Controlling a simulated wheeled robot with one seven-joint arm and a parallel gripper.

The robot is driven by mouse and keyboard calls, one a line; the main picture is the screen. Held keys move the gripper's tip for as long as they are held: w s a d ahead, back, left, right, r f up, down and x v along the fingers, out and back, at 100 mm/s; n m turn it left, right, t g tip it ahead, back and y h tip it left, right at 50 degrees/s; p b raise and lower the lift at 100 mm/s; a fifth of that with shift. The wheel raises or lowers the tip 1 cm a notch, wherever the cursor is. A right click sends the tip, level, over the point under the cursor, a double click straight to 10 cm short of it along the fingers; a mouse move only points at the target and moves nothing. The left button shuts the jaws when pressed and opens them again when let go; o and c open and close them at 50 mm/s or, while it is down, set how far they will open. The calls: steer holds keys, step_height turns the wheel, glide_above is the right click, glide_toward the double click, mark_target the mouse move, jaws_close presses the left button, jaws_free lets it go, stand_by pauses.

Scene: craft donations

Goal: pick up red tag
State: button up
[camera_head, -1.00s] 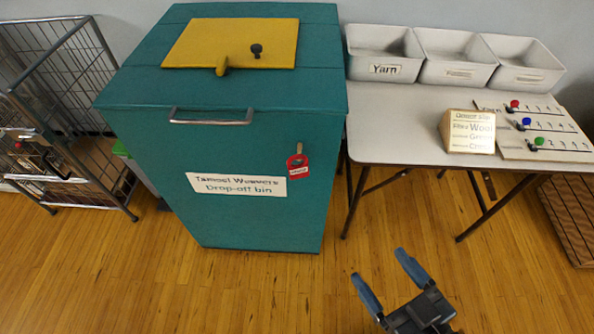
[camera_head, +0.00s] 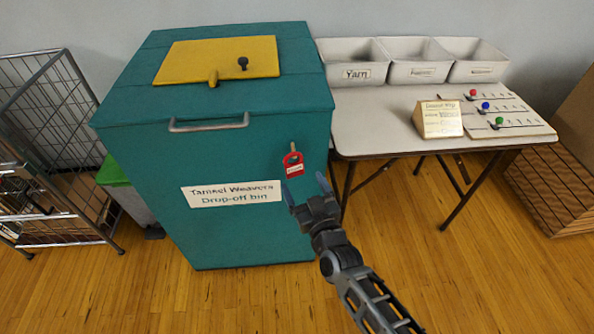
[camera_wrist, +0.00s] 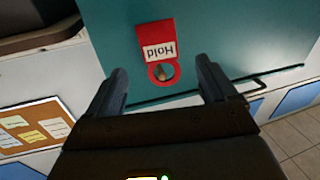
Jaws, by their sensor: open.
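The red tag (camera_head: 293,164) hangs on a peg on the front of the teal drop-off bin (camera_head: 255,235), near its right edge. In the wrist view the red tag (camera_wrist: 156,40) appears upside down, with a white label reading "Hold" and a round hole around the peg. My gripper (camera_head: 305,187) is open and empty, just below and in front of the tag in the head view. In the wrist view the tag lies between and beyond the fingertips of my gripper (camera_wrist: 162,82), with no visible contact.
A table (camera_head: 375,127) with white bins (camera_head: 415,72), a sign (camera_head: 438,119) and a slider board (camera_head: 510,125) stands at the right. A wire cart (camera_head: 60,120) and a green-lidded container (camera_head: 114,172) stand left of the drop-off bin. The floor in front is clear.

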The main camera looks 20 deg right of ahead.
mark_target(295, 165)
steer(key=w, duration=0.7)
steer(key=shift+w+d+b, duration=0.2)
steer(key=shift+w+b, duration=0.1)
steer(key=shift+b, duration=0.05)
steer(key=shift+r, duration=0.1)
steer(key=c, duration=1.1)
steer(key=shift+r, duration=0.45)
steer(key=s, duration=0.6)
steer(key=s+p, duration=0.1)
steer(key=s, duration=0.5)
steer(key=s+a+p, duration=0.1)
steer(key=s, duration=0.5)
steer(key=shift+a+r, duration=0.1)
steer(key=shift+r, duration=0.2)
